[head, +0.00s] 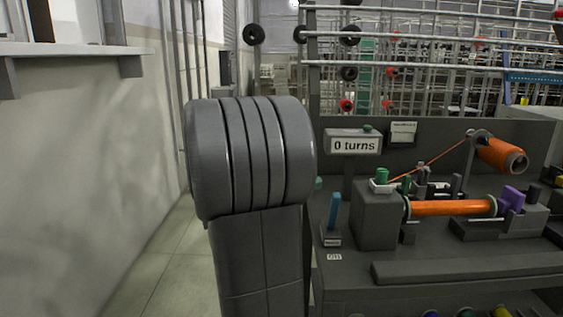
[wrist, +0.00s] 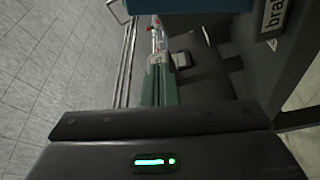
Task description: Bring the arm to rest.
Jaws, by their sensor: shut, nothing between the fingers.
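My gripper (wrist: 165,121) shows in the wrist view as a dark bar with a green-lit housing along the bottom edge. It is shut and holds nothing. The gripper is not visible in the head view. There, my grey arm (head: 250,155) stands upright left of the middle, clear of the winding bench and hiding part of the background. The bench (head: 470,268) is at the right, with a sign reading "0 turns" (head: 354,145). An orange bobbin (head: 450,208) lies across the winder, and an orange thread runs from the spool (head: 502,155) above.
A pale wall with a shelf (head: 70,49) is at the left. Floor (head: 165,262) lies open between wall and bench. A blue upright handle (head: 334,211) stands at the bench's left end. Spool racks (head: 420,60) stand behind. The wrist view shows tiled floor (wrist: 60,60) at its left.

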